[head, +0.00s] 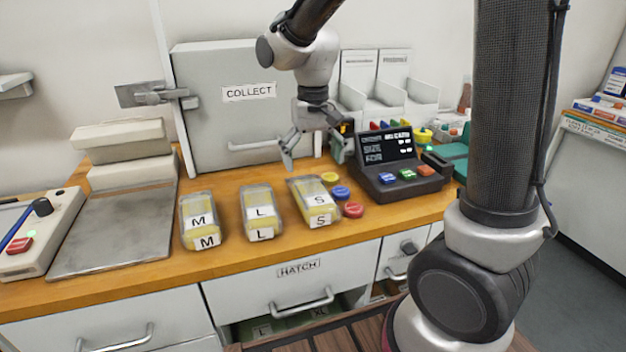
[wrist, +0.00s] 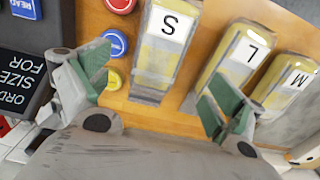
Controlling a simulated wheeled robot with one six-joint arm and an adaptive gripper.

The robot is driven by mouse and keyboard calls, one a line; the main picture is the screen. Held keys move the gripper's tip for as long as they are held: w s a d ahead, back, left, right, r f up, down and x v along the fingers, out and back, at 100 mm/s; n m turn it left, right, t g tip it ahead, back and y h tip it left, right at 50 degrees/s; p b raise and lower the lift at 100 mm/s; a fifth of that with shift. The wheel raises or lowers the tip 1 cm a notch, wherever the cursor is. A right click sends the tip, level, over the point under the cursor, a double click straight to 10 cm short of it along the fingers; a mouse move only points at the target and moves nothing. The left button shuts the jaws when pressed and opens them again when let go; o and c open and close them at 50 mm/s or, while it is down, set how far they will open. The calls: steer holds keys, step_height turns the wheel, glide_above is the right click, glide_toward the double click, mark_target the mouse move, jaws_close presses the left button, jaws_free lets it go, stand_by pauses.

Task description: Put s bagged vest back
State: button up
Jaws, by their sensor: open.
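The bagged vest marked S (head: 309,197) lies on the wooden counter, yellow in clear wrap, rightmost of three bagged vests. The M vest (head: 199,225) and the L vest (head: 258,213) lie to its left. My gripper (head: 313,158) is open and empty above the counter, behind the S vest. In the wrist view the S vest (wrist: 158,58) shows between the open fingers of my gripper (wrist: 152,95), beyond their tips. The L vest (wrist: 236,62) and M vest (wrist: 286,82) also show there, near the right finger.
Yellow, blue and red caps (head: 353,210) lie close right of the S vest, beside an order terminal (head: 401,186). The COLLECT locker (head: 215,125) stands behind. The HATCH drawer (head: 290,287) is in front below, with an open space holding lettered items under it. A metal plate (head: 112,232) lies left.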

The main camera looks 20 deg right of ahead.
steer(key=s+d+r+t, duration=0.2)
steer(key=s+d+r, duration=0.6)
steer(key=d, duration=0.1)
steer(key=s+d+t, duration=0.2)
steer(key=s+d, duration=0.4)
steer(key=s, duration=0.5)
steer(key=shift+r, duration=0.45)
steer(key=shift+a, duration=0.1)
